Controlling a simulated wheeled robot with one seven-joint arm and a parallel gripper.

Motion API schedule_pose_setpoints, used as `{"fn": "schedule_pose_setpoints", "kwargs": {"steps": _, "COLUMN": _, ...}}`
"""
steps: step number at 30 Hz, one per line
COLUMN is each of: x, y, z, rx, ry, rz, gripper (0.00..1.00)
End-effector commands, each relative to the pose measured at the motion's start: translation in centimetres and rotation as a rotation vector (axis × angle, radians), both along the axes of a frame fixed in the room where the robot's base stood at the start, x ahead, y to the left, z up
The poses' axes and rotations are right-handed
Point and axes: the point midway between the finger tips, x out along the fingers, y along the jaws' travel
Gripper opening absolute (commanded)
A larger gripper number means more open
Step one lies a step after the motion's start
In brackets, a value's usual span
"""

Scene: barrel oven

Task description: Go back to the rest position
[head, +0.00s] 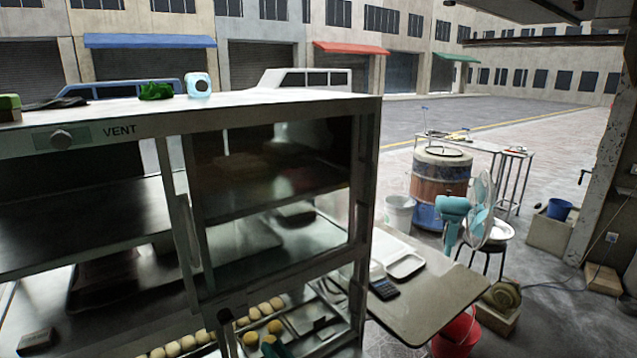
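My gripper and arm do not show in the head view. The barrel oven (439,187), a round drum with a wooden-looking band and a pale top, stands outside on the pavement, right of centre. A large glass-fronted cabinet (250,107) marked VENT fills the left and middle foreground. Behind its glass, several pale round dough pieces (173,348) lie in rows on a low shelf. The inside of the barrel oven is hidden.
A side table (437,305) with a calculator (384,289) and white tray (405,266) adjoins the cabinet. A teal fan (481,208), white bucket (398,212), red bucket (456,334) and crate (499,316) stand nearby.

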Motion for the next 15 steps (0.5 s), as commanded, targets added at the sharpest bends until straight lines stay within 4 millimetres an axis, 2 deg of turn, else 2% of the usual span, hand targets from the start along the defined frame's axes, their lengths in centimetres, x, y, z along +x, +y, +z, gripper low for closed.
{"fn": "schedule_pose_setpoints", "kwargs": {"steps": 1, "x": -1.0, "y": -0.4, "z": -2.1, "rx": 0.001, "ry": 0.024, "rz": -0.033, "gripper": 0.19}}
{"fn": "schedule_pose_setpoints", "kwargs": {"steps": 6, "x": -4.5, "y": -2.0, "z": -7.3, "rx": -0.007, "ry": 0.075, "rz": -0.151, "gripper": 0.19}}
{"fn": "schedule_pose_setpoints", "kwargs": {"steps": 11, "x": -8.5, "y": -3.7, "z": -11.4, "rx": -0.03, "ry": 0.112, "rz": -0.255, "gripper": 0.19}}
{"fn": "schedule_pose_setpoints", "kwargs": {"steps": 15, "x": -12.5, "y": -5.1, "z": -14.3, "rx": -0.063, "ry": 0.136, "rz": -0.335, "gripper": 0.19}}
